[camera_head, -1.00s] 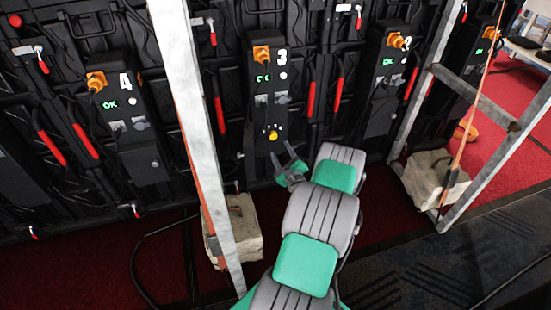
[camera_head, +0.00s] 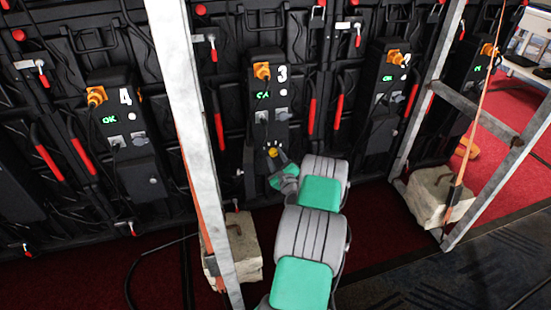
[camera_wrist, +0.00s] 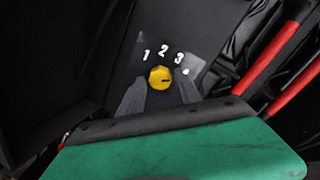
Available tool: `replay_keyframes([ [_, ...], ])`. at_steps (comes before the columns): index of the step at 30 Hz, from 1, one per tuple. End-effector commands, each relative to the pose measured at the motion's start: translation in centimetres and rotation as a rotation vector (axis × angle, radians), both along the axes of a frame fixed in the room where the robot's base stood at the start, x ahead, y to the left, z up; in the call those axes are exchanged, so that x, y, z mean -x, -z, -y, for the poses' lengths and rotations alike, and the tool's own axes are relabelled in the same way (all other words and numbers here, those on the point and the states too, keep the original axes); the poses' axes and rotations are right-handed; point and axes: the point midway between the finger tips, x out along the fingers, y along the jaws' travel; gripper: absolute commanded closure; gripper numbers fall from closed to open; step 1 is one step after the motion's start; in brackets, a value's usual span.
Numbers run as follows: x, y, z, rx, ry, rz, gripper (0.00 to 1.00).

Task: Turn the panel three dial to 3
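The panel three (camera_head: 266,105) stands upright, marked with a white 3 and a green lit readout. Its yellow dial (camera_head: 272,152) is low on the front. In the wrist view the yellow dial (camera_wrist: 161,78) sits below the white numerals 1, 2 and 3, with a dark mark toward its right side. Another white mark right of the 3 is too small to read. My gripper (camera_wrist: 160,86) is open, with one grey finger on each side of the dial. I cannot tell whether they touch it. In the head view my gripper (camera_head: 280,166) is at the dial, partly hiding the panel's lower part.
Panel 4 (camera_head: 125,140) stands to the left and another panel (camera_head: 385,100) to the right. A pale metal post (camera_head: 186,110) stands left of panel three, with a weight block (camera_head: 240,248) at its foot. A metal frame (camera_head: 475,110) stands at the right.

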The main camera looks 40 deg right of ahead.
Motion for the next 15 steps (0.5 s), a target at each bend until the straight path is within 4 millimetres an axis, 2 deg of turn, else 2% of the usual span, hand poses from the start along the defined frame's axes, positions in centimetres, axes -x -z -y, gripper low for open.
replay_keyframes([
  [1,0.01,-0.01,0.0,0.0,0.0,0.0,0.65],
  [12,0.01,0.01,-0.02,0.0,0.0,0.0,0.95],
  [15,0.01,0.01,-0.02,0.0,0.0,0.0,1.0],
])
